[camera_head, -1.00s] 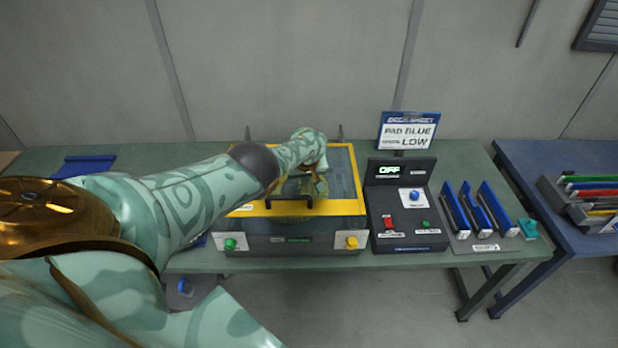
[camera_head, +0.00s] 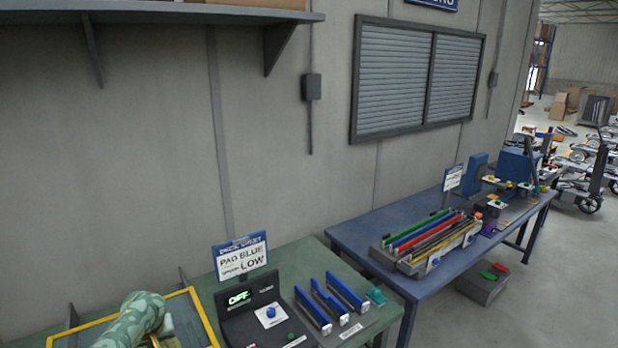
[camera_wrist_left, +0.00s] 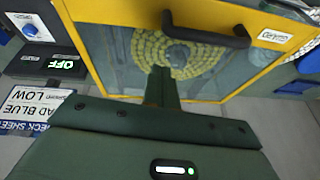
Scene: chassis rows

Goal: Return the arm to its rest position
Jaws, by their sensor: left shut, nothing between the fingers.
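My left arm (camera_head: 135,318) shows at the bottom left of the head view, over the yellow-framed lid (camera_head: 203,318) of a box on the green bench. Its fingers are mostly cut off there. In the left wrist view my left gripper (camera_wrist_left: 161,78) is shut and empty, its fingers pointing toward the lid's glassy panel. The lid's black handle (camera_wrist_left: 207,40) lies beyond the fingertips, apart from them as far as I can tell. A round yellow ribbed shape (camera_wrist_left: 190,62) shows at the panel, partly behind the fingers. My right gripper is out of view.
A control box (camera_head: 262,315) with a display reading OFF stands right of the lid, under a sign (camera_head: 240,258) reading PAD BLUE LOW. Blue slotted holders (camera_head: 328,302) stand beside it. A blue table (camera_head: 365,238) with coloured bars (camera_head: 425,238) is farther right.

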